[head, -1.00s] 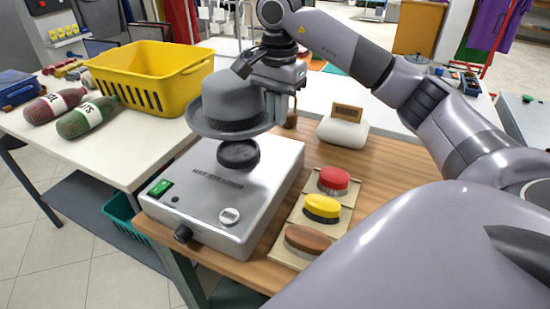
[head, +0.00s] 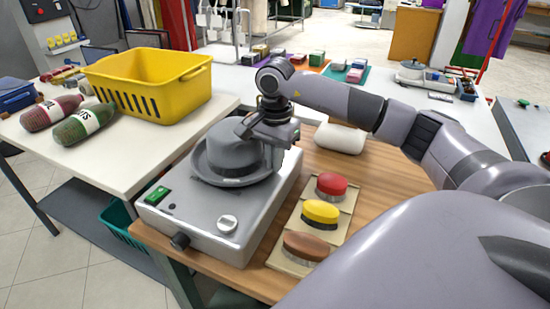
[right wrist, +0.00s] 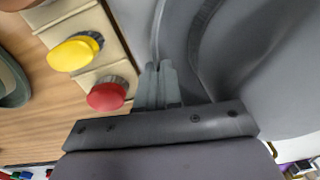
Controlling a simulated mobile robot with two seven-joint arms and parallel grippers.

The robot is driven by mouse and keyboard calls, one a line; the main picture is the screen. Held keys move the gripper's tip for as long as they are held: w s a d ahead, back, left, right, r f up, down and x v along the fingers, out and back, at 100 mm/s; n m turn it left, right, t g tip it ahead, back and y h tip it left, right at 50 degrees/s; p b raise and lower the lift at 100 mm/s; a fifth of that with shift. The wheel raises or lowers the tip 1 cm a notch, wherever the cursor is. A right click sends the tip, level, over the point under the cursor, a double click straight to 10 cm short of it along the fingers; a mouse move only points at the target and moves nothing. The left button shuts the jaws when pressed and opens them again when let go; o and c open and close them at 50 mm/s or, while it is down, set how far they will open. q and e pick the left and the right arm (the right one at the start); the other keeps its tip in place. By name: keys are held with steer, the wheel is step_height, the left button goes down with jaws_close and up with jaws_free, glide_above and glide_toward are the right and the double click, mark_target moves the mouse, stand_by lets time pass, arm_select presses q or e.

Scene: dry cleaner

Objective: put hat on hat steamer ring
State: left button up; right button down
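The grey hat (head: 229,152) with a dark band sits low over the top of the hat steamer (head: 205,215), crown up and brim roughly level. The steamer's dark ring is hidden under the hat, so I cannot tell whether the brim rests fully on it. My right gripper (head: 268,152) is at the hat's right side, shut on it. In the right wrist view the fingers (right wrist: 160,84) are close together at the hat's edge, and the grey hat (right wrist: 245,50) fills the right side. My left gripper is not in view.
Red (head: 331,185), yellow (head: 320,212) and brown round-topped pieces stand on a beige strip right of the steamer. A white pad (head: 340,138) lies behind them. A yellow basket (head: 150,80) and two bottle-shaped items (head: 84,124) are on the white table at left.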

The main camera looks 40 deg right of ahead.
steer(key=shift+f, duration=0.15)
steer(key=c, duration=1.3)
jaws_free()
steer(key=shift+r, duration=0.35)
step_height(320, 180, up, 12)
steer(key=shift+f+p, duration=0.15)
steer(key=shift+p, duration=0.2)
steer(key=shift+s+f, duration=0.1)
